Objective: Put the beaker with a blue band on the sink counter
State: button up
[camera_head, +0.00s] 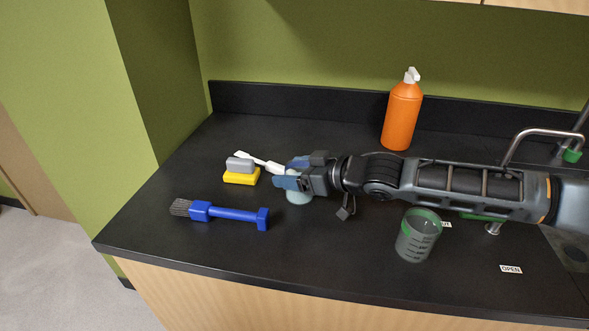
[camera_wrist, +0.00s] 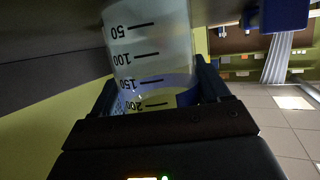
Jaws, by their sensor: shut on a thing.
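The beaker with a blue band (camera_wrist: 150,50) fills the upper middle of the wrist view, upside down in that picture, with black volume marks and the blue band near its rim. In the head view only part of this beaker (camera_head: 299,197) shows below my gripper (camera_head: 297,177); the rest is hidden by the fingers. My gripper is shut on it, one finger on each side. It is over the left part of the black sink counter (camera_head: 330,255). I cannot tell whether the beaker's base touches the counter.
A blue brush (camera_head: 235,214), a yellow sponge block (camera_head: 241,177) with a grey piece on it, and a white brush (camera_head: 262,163) lie left of my gripper. A green-banded beaker (camera_head: 417,238) stands at front right. An orange bottle (camera_head: 402,115) stands behind. A faucet (camera_head: 540,136) is at right.

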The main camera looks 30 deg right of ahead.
jog(key=shift+f, duration=0.3)
jog(key=o, duration=1.1)
jog(key=shift+r, duration=0.1)
jog(key=shift+r, duration=0.1)
jog(key=shift+r, duration=0.3)
jog(key=b+v, duration=0.1)
jog(key=v, duration=0.5)
jog(key=shift+s+d+f, duration=0.1)
jog(key=shift+d+f, duration=0.1)
jog(key=shift+s+d+r+b, duration=0.2)
jog(key=shift+s+r+b, duration=0.1)
jog(key=shift+s, duration=0.2)
